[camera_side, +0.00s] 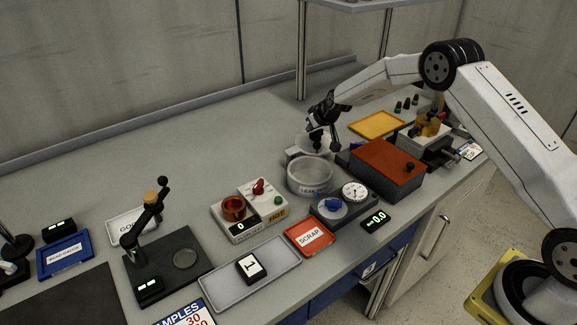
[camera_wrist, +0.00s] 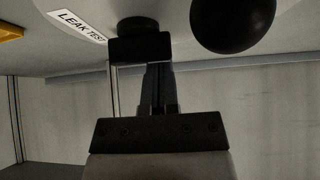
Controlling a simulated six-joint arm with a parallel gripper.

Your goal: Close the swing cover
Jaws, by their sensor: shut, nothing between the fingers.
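The round clear tub marked LEAK (camera_side: 311,180) stands on the bench with its top uncovered. The pale swing cover (camera_side: 303,141) appears to sit behind it, raised and partly hidden by my gripper (camera_side: 321,143). In the wrist view the pale cover (camera_wrist: 170,50) fills the top, with a LEAK TEST label and a black ball knob (camera_wrist: 232,18) at upper right. My gripper (camera_wrist: 158,90) is shut and empty, pointing at the cover. A black block (camera_wrist: 140,47) lies just beyond the fingers. I cannot tell whether the fingers touch anything.
A red-topped box (camera_side: 385,165) stands close to the right of the tub. A gauge unit (camera_side: 342,203) is in front, and a hot-plate box (camera_side: 250,211) is at left. A yellow tray (camera_side: 377,124) lies behind. The back-left bench is clear.

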